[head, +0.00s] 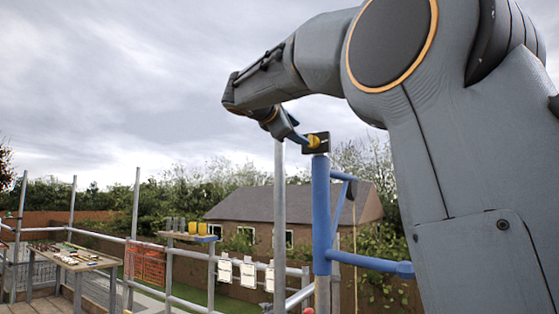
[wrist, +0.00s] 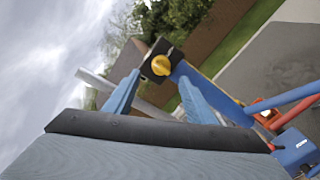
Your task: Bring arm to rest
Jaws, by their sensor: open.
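My arm rises on the right of the head view and bends over to the left. My gripper (head: 298,138) hangs at its end, beside a black block with a yellow knob (head: 316,142) on top of a blue post (head: 321,215). In the wrist view the two blue fingers of my gripper (wrist: 159,77) stand apart, open, with nothing seen held between them. The black block and yellow knob (wrist: 161,65) show beyond the fingertips, in line with the gap. I cannot tell whether the fingers touch the block.
Scaffold poles (head: 134,205) and rails surround the place. A workbench (head: 75,259) with small items stands at the left. A shelf with yellow cups (head: 198,228) and white hanging sheets (head: 248,273) are mid-view. A brick house (head: 280,212) stands behind. Open sky lies at upper left.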

